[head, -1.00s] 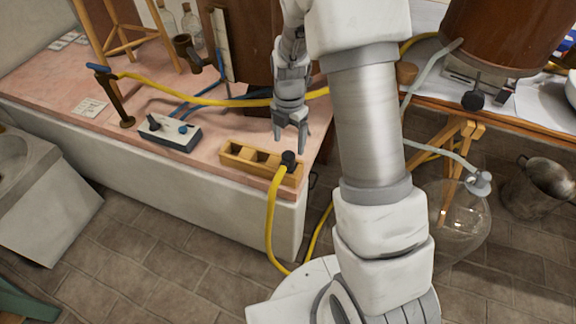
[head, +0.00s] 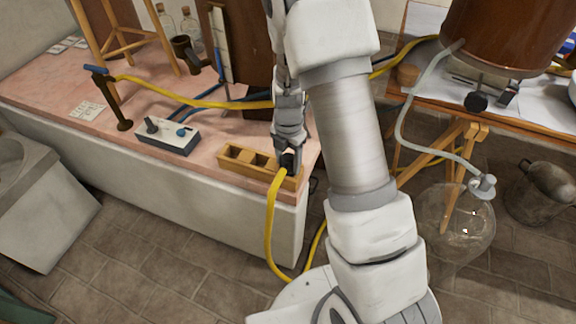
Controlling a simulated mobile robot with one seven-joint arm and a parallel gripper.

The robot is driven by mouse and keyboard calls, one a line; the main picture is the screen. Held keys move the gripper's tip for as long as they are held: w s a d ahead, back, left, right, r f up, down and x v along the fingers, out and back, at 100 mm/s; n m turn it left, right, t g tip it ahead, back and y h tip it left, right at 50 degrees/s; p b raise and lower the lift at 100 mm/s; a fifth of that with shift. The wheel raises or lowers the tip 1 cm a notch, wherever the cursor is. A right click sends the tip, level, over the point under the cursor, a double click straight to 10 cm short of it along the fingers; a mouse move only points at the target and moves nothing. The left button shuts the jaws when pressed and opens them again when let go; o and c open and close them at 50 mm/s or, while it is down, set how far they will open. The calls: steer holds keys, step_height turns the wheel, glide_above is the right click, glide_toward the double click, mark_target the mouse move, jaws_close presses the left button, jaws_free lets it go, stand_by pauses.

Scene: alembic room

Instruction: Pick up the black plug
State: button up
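The black plug (head: 288,160) sits at the right end of the wooden box with compartments (head: 230,164), on the pink bench top near its front right corner. A yellow hose (head: 271,215) runs from the plug down over the bench's front edge. My gripper (head: 288,163) points down at the plug, with its fingers around or right beside it. The fingers partly hide the plug. I cannot tell whether they are apart from the plug or touching it.
Another yellow hose (head: 190,101) crosses behind. A glass flask (head: 455,215) and a metal pot (head: 541,190) stand at the right. Tiled floor lies in front.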

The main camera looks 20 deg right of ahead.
jaws_close()
steer(key=shift+r, duration=0.15)
